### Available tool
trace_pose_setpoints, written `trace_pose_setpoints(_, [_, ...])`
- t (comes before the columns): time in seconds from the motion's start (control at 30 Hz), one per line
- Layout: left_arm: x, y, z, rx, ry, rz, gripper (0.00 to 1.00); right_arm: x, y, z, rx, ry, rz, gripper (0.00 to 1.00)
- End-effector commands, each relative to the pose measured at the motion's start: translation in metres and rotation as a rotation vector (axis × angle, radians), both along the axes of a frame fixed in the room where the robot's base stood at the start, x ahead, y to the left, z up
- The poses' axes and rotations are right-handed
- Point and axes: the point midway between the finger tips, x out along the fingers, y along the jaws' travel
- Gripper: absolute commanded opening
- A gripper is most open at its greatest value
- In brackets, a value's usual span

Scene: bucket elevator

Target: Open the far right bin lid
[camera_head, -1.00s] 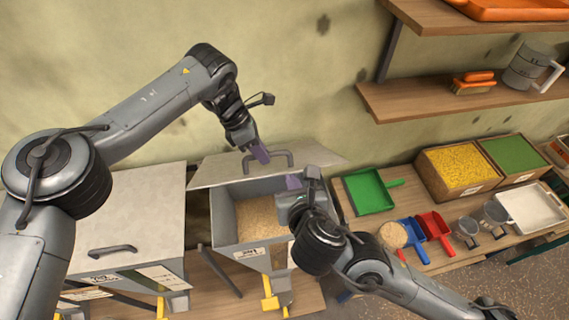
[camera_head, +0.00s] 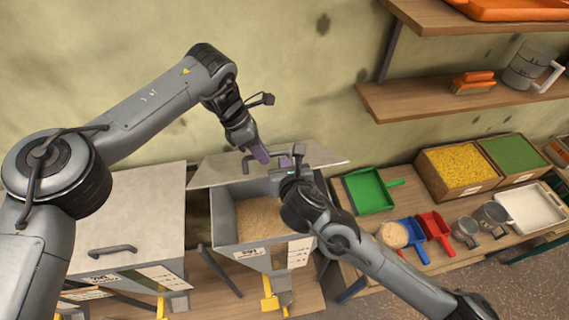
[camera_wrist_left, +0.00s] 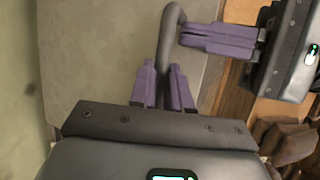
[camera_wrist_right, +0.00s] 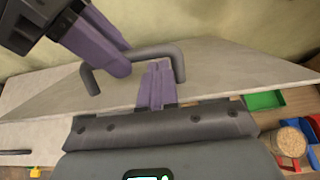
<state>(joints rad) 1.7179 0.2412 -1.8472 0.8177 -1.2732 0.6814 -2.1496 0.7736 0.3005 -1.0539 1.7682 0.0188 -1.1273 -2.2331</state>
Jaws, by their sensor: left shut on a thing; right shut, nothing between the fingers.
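The far right bin (camera_head: 224,222) holds tan grain, and its pale grey lid (camera_head: 215,173) is raised and tilted back toward the wall. My left gripper (camera_head: 262,154) is shut on the lid's dark handle; in the left wrist view the handle (camera_wrist_left: 172,35) passes between its purple fingers (camera_wrist_left: 164,88). My right gripper (camera_head: 288,160) is shut and empty beside the handle's other end. In the right wrist view its fingers (camera_wrist_right: 157,85) are close to the handle (camera_wrist_right: 145,52); whether they touch it is unclear. My right gripper hides part of the handle in the head view.
A closed bin (camera_head: 140,215) stands to the left. On the right, the table holds a green dustpan-like scoop (camera_head: 368,190), blue and red scoops, metal cups, and a wooden box (camera_head: 460,172) of yellow grain. A wooden shelf (camera_head: 420,101) juts from the wall.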

Motion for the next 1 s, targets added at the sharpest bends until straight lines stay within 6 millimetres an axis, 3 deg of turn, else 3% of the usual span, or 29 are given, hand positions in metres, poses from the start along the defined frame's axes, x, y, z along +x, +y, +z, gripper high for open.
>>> trace_pose_setpoints(0.03, [0.006,0.012,-0.012,0.024,-0.013,0.018,0.0,0.0,0.0,-0.002,0.0,0.0,0.0,0.0])
trace_pose_setpoints(0.4, [0.006,0.012,-0.012,0.024,-0.013,0.018,0.0,0.014,0.004,0.014,-0.001,-0.001,0.0,0.0])
trace_pose_setpoints(0.67, [0.005,0.012,-0.013,0.024,-0.014,0.017,0.0,0.016,0.003,0.015,0.003,0.0,-0.003,0.0])
trace_pose_setpoints(0.7, [0.005,0.012,-0.013,0.024,-0.014,0.017,0.18,0.016,0.003,0.015,0.003,0.0,-0.004,0.0])
trace_pose_setpoints(0.83, [0.005,0.011,-0.012,0.024,-0.012,0.016,0.38,0.016,0.003,0.014,0.003,0.001,-0.004,0.0])
trace_pose_setpoints(0.87, [0.005,0.01,-0.011,0.024,-0.012,0.015,0.42,0.016,0.003,0.014,0.003,0.001,-0.004,0.0])
trace_pose_setpoints(1.0, [0.004,0.008,-0.009,0.021,-0.01,0.012,0.42,0.016,0.003,0.013,0.0,0.003,-0.004,0.0])
